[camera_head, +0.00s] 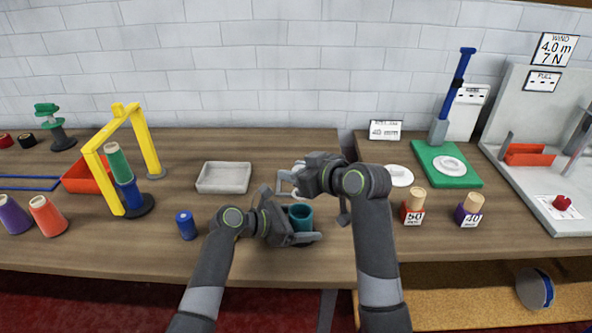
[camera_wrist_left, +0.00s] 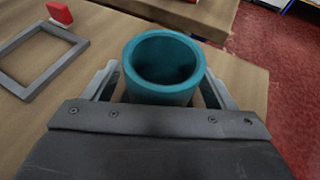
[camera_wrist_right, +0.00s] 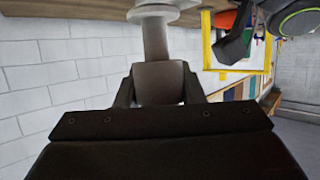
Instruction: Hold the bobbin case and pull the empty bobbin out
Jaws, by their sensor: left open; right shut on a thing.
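The teal bobbin case (camera_head: 301,213) is a hollow cup standing near the front of the table. In the left wrist view the case (camera_wrist_left: 165,93) shows its open top; its dark inside looks empty. My left gripper (camera_head: 303,238) is open, with one finger on each side of the case. My right gripper (camera_head: 284,184) is above and behind the case. In the right wrist view it is shut on the bobbin (camera_wrist_right: 156,82), a grey-brown cylinder with a narrower stem and a pale round flange. In the head view the bobbin is mostly hidden.
A pale tray (camera_head: 224,178) lies left of the grippers, and a blue spool (camera_head: 186,225) stands left of my left arm. A yellow frame (camera_head: 128,150) rises farther left.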

